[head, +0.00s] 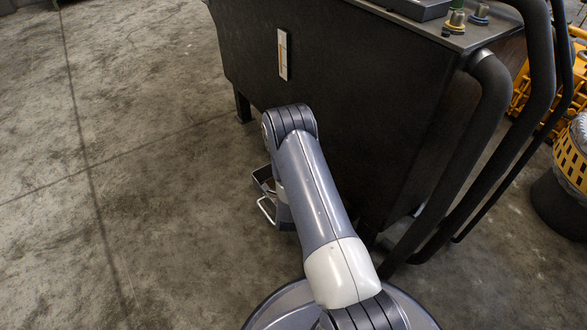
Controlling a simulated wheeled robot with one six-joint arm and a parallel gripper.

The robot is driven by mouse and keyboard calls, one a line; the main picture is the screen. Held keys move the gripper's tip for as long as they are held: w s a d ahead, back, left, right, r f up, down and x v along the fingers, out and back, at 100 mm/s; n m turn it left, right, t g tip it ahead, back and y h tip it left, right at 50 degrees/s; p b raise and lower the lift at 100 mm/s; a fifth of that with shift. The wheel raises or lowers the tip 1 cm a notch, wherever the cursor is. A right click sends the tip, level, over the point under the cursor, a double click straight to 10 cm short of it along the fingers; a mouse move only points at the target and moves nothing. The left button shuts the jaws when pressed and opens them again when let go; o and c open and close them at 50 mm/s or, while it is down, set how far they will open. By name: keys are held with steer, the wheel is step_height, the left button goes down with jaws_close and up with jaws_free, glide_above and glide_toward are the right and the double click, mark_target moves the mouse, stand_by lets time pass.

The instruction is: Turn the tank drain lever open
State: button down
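The tank (370,90) is a large dark box on short legs, filling the upper middle of the head view. A pale upright strip, like a level gauge (283,54), is on its near face. I see no drain lever; my arm covers part of the tank's lower face. My arm rises from the bottom of the picture to its elbow in front of the tank, then folds down behind itself.
Thick dark pipes (478,150) bend down at the tank's right. A yellow basket (572,160) stands far right. The concrete floor (110,150) on the left is clear.

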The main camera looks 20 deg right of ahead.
steer(key=shift+s+y, duration=0.1)
steer(key=shift+y, duration=0.2)
steer(key=c, duration=1.5)
jaws_free()
steer(key=p+v, duration=0.3)
steer(key=v, duration=0.8)
steer(key=shift+f, duration=0.15)
steer(key=shift+c, duration=0.4)
